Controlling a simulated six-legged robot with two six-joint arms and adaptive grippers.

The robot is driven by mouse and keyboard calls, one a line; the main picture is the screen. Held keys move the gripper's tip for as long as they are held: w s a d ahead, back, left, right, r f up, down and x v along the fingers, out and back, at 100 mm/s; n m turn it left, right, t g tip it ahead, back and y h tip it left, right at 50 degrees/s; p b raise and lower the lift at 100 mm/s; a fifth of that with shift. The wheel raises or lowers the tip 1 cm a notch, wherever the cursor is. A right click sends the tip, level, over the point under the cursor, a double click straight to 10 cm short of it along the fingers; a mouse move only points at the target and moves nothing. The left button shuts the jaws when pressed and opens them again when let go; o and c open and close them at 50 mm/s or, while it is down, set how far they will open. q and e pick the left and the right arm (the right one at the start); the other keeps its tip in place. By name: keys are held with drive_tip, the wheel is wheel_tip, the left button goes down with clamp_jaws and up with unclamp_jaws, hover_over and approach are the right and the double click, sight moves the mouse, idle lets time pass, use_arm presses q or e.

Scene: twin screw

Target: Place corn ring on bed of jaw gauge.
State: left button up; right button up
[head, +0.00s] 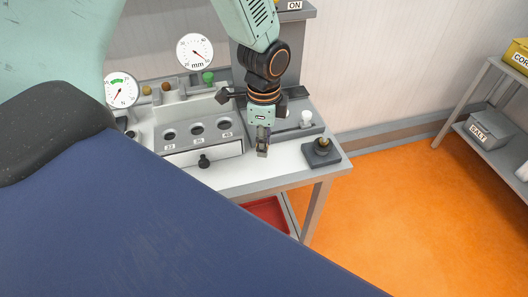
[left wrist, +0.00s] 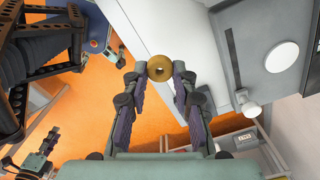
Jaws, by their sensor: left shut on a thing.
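My left gripper (head: 262,152) hangs above the right part of the bench. In the left wrist view its fingertips (left wrist: 160,70) are shut on a small golden-brown ring (left wrist: 160,62), with its hole facing the camera. In the head view the ring is too small to make out clearly. A dial marked mm (head: 195,52) stands at the back. What looks like my right gripper (left wrist: 45,148) shows in the left wrist view.
A red tray (head: 267,213) lies below. Orange floor is free at right.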

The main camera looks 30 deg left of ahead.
use_arm(q)
drive_tip(key=shift+a+r, duration=0.2)
drive_tip(key=shift+r, duration=0.5)
drive_tip(key=w+a+r+n, duration=0.1)
drive_tip(key=w+a+r, duration=0.4)
drive_tip(key=w+r, duration=0.1)
wheel_tip(320, 180, up, 22)
drive_tip(key=n, duration=0.8)
hover_over(172, 96)
wheel_tip(172, 96, down, 24)
drive_tip(key=shift+f, duration=0.1)
drive_tip(key=f, duration=0.2)
drive_tip(key=f+b, duration=0.1)
drive_tip(key=shift+d+f, duration=0.2)
drive_tip(key=shift+f, duration=0.15)
drive_tip(key=shift+a+f, duration=0.1)
